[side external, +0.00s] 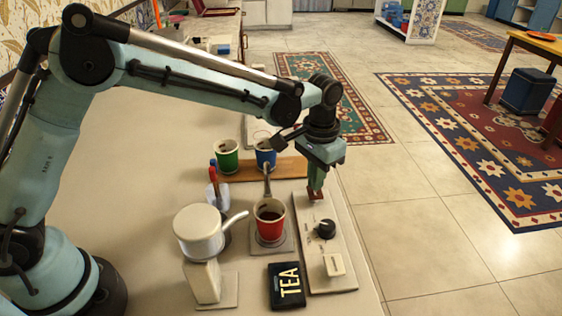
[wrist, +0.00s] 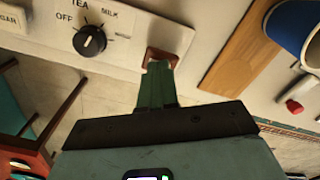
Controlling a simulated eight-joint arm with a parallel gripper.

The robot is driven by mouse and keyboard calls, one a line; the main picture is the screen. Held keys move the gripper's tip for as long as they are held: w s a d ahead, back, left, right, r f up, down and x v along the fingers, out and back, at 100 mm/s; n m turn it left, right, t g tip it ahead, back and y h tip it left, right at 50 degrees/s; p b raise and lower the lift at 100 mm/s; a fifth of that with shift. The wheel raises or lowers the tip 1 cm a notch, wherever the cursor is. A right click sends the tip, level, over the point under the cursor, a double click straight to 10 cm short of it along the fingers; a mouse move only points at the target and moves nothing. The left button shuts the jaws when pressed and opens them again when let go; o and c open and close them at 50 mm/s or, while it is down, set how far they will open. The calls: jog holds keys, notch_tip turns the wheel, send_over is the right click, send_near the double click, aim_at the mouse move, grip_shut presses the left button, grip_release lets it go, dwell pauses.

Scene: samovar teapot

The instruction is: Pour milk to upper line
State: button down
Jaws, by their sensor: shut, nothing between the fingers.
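My gripper (side external: 315,193) is shut and empty, pointing down over the far end of the cream control panel (side external: 345,283). In the wrist view its fingertips (wrist: 160,66) are at a small red-brown square (wrist: 164,54) on the panel; I cannot tell whether they press it. A black knob (side external: 325,229) sits on the panel; in the wrist view the knob (wrist: 89,42) is by the labels OFF, TEA and MILK. A red cup (side external: 270,230) with dark contents stands upright on a square base, beneath a metal spout (side external: 267,184). No fill line or milk stream is discernible.
A white kettle-like pot (side external: 200,231) stands left of the red cup on a stand. A black TEA box (side external: 287,285) lies in front. Green (side external: 228,158) and blue (side external: 265,156) cups stand behind on a wooden board (side external: 290,170). The table edge is right of the panel.

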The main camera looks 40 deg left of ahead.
jog(key=shift+f, duration=1)
dwell(3.3)
jog(key=shift+r, duration=2.5)
